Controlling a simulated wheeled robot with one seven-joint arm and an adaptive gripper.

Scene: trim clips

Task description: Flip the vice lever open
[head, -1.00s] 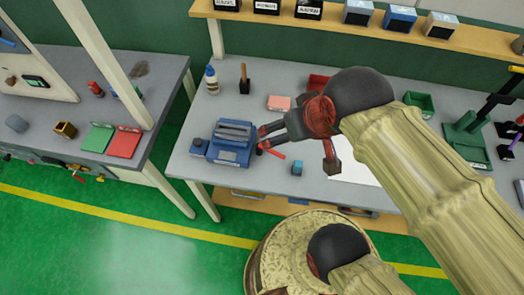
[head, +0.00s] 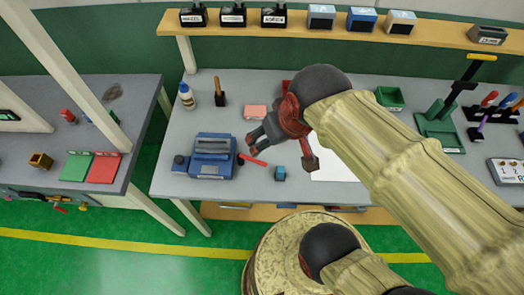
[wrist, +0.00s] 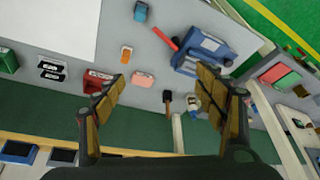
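The blue vice (head: 212,160) stands on the grey workbench near its left front part. Its red lever (head: 256,161) sticks out to the right of the body, by a dark round part. In the wrist view the vice (wrist: 207,52) is at upper right, with the red lever (wrist: 166,39) at its left. My gripper (head: 254,140) is above the bench, just right of the vice and close to the lever in the picture. In the wrist view its two fingers (wrist: 160,80) are wide apart with nothing between them. I see no contact with the lever.
A small blue block (head: 279,173) lies right of the lever. A pink block (head: 256,111), a glue bottle (head: 187,95) and a brush (head: 220,93) stand behind. A shelf (head: 300,28) runs along the back.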

